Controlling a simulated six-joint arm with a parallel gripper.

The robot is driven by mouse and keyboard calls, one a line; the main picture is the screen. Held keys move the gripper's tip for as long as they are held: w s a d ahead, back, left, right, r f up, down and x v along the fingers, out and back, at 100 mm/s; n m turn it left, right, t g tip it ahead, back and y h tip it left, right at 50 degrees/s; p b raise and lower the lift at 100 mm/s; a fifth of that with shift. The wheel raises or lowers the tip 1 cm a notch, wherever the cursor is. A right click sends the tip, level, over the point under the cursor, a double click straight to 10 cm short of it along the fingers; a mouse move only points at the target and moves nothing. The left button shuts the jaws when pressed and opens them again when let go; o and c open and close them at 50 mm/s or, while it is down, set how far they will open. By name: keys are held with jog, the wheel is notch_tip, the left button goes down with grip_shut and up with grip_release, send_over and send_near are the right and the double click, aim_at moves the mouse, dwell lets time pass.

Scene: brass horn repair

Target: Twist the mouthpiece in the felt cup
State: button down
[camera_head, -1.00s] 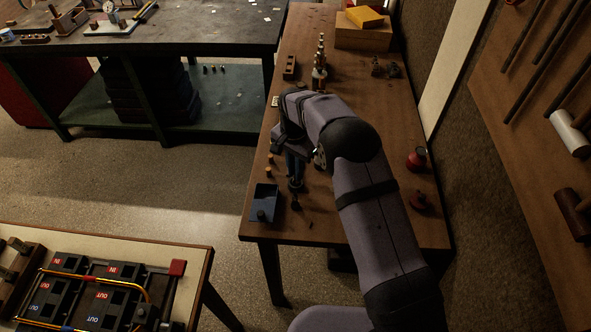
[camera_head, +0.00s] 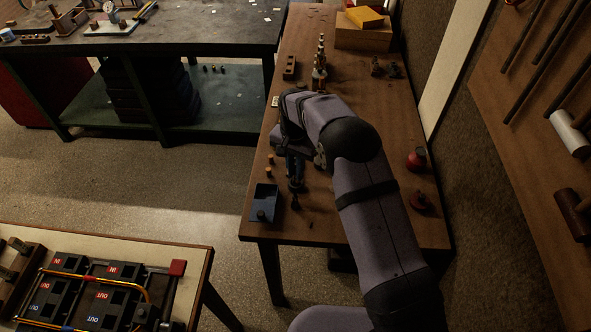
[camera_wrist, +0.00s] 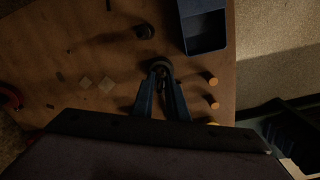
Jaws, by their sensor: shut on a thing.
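My gripper (camera_head: 297,186) points down at the wooden bench. In the wrist view its two blue fingers (camera_wrist: 160,90) are closed on a small dark round thing (camera_wrist: 160,67). This appears to be the mouthpiece in the felt cup, but it is too dark to tell mouthpiece from cup. The fingers and shadow hide most of it. The head view barely shows it below the fingertips.
A blue tray (camera_head: 256,197) lies left of my gripper, with a dark piece (camera_head: 261,215) in it. Small cork-coloured cylinders (camera_wrist: 212,79) stand nearby. A dark upright piece (camera_wrist: 145,31) stands close to the fingertips. Red-topped items (camera_head: 417,158) stand at the right edge.

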dwell(0.3)
jog(key=shift+n, duration=2.1)
jog(key=shift+r+p, duration=2.15)
jog(key=shift+r, duration=1.1)
jog(key=shift+d+f, duration=0.15)
jog(key=shift+d, duration=0.25)
jog(key=s+d+f+b, duration=0.2)
jog(key=s+d+b, duration=0.1)
jog(key=s+d, duration=0.4)
jog(key=s+d+f+b, duration=0.2)
jog(key=s+d, duration=0.4)
jog(key=d, duration=0.6)
jog(key=shift+s+b, duration=0.4)
jog(key=shift+b, duration=0.5)
jog(key=shift+w, duration=0.1)
